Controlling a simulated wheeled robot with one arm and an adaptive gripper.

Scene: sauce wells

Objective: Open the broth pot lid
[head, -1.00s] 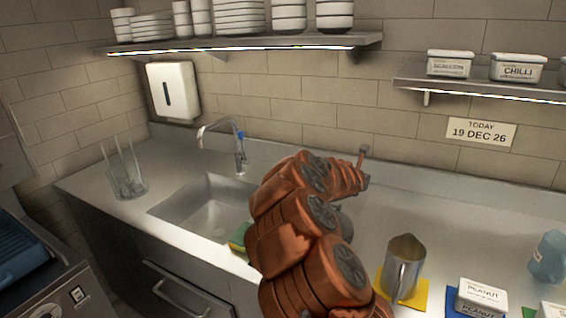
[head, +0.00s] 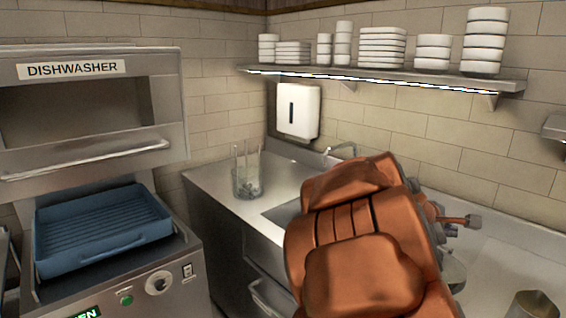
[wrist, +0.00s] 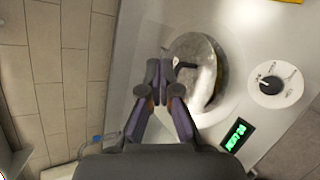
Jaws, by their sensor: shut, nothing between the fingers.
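In the wrist view, a round, grey metal lid (wrist: 205,50) with a dark handle (wrist: 184,65) sits on a pale metal unit, seen from above. It looks like the broth pot lid, but no label on it can be read. My gripper (wrist: 159,68) is shut and empty, with its fingertips at the left edge of the lid, beside the handle. I cannot tell whether they touch the lid. In the head view, my orange arm fills the lower middle, and I cannot make out the pot or the fingers there.
In the wrist view, a dial (wrist: 271,83) and a green display (wrist: 237,133) lie right of the lid; a tiled surface (wrist: 60,70) is left. The head view shows a dishwasher (head: 90,110), blue rack (head: 100,228), glass container (head: 247,181), tap (head: 342,152) and crockery shelf (head: 400,77).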

